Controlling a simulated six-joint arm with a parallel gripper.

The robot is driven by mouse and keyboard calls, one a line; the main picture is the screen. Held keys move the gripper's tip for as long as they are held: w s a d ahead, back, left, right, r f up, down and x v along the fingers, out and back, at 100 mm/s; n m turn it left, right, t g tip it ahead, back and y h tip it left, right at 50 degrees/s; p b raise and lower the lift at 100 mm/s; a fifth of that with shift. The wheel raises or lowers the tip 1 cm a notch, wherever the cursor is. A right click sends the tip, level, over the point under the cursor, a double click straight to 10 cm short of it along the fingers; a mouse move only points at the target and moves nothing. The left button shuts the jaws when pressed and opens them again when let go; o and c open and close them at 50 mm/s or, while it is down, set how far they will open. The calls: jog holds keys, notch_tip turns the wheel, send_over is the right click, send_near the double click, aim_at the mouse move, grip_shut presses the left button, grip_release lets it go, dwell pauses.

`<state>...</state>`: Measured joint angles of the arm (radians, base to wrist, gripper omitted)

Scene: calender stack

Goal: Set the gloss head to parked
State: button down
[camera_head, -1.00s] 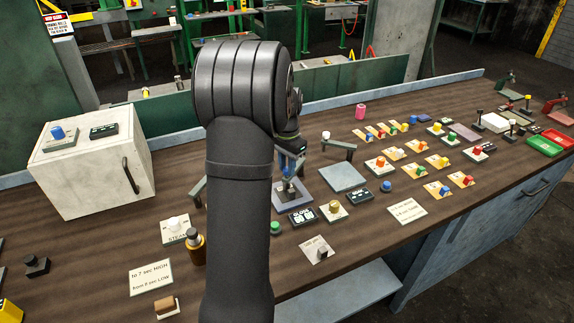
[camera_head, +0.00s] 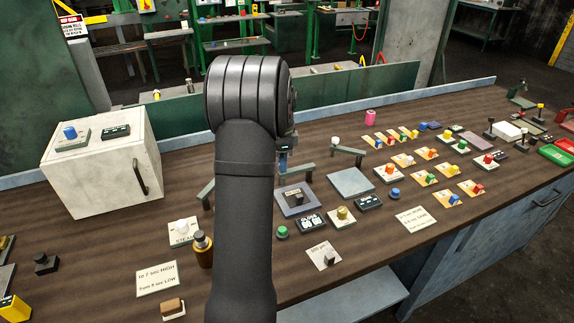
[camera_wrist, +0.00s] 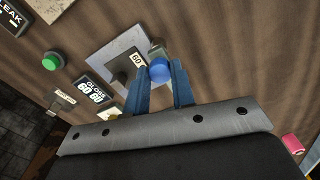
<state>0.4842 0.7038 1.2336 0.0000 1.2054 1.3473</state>
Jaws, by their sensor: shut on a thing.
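My gripper (camera_wrist: 158,78) is shut on a blue round knob (camera_wrist: 160,69) in the wrist view, with a blue finger on each side. The knob joins a grey-green piece, which I take to be the gloss head (camera_wrist: 157,49). A grey plate (camera_wrist: 103,52) with a dark block (camera_wrist: 122,65) lies beside it; the plate also shows in the head view (camera_head: 283,206). The gloss display (camera_wrist: 95,90) reads "60 60". In the head view my gripper (camera_head: 284,152) is mostly hidden behind my arm, above and behind the plate. The knob is hidden there.
A second swing arm (camera_head: 348,151) with a white knob stands right of my gripper, above a blue-grey plate (camera_head: 351,183). A green button (camera_head: 282,232) and a yellow knob (camera_head: 342,213) sit in front. A white cabinet (camera_head: 105,175) stands at left.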

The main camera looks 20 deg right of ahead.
jog(key=w+d+m, duration=0.2)
jog(key=w+m, duration=0.4)
jog(key=m, duration=0.2)
jog(key=shift+w+d+m, duration=0.2)
jog(key=shift+d+m, duration=0.1)
jog(key=shift+r, duration=0.15)
jog(key=c, duration=1.2)
grip_release()
notch_tip(320, 180, up, 17)
jog(key=shift+r, duration=0.15)
notch_tip(320, 180, down, 18)
jog(key=shift+r, duration=0.2)
